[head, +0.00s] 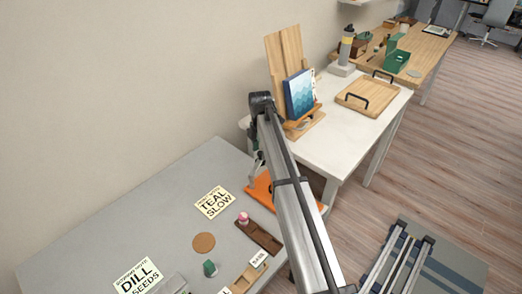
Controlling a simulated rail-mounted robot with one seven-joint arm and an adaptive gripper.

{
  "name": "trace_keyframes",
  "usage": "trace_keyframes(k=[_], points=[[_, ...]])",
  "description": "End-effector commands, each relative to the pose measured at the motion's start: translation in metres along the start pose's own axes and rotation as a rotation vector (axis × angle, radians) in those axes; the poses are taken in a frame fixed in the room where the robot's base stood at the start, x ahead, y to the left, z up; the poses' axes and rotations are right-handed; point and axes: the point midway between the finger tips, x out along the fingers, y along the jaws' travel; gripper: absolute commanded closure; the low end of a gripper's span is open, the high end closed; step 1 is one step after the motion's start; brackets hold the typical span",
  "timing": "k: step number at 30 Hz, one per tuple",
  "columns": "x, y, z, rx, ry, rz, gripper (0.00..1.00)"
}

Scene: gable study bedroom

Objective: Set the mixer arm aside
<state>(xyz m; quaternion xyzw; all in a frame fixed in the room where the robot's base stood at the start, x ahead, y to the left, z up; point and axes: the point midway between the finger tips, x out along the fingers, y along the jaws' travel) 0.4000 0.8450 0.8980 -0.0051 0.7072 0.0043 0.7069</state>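I cannot single out the mixer arm with certainty in the head view. My gripper (254,181) hangs below the end of my arm, above or beside an orange board (260,194) at the right edge of the grey table (110,225). My arm covers much of it, and the fingers are too small and hidden to show whether they are open or hold anything. A dark brown wooden block (262,239) with a pink-topped piece (243,218) lies just in front of the orange board.
Cards reading TEAL SLOW (214,202) and DILL SEEDS (138,278), a brown disc (204,243), a small green piece (210,268) and a light wooden holder (246,277) lie on the grey table. A white table (340,125) behind carries a wooden stand (286,55) and tray (367,96).

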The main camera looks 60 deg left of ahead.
Motion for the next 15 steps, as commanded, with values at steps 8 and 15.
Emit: trace_keyframes(k=[8,15], points=[[-0.002,0.0,0.001,0.001,0.0,0.001,0.46],[-0.026,0.001,0.001,0.001,-0.001,0.002,0.46]])
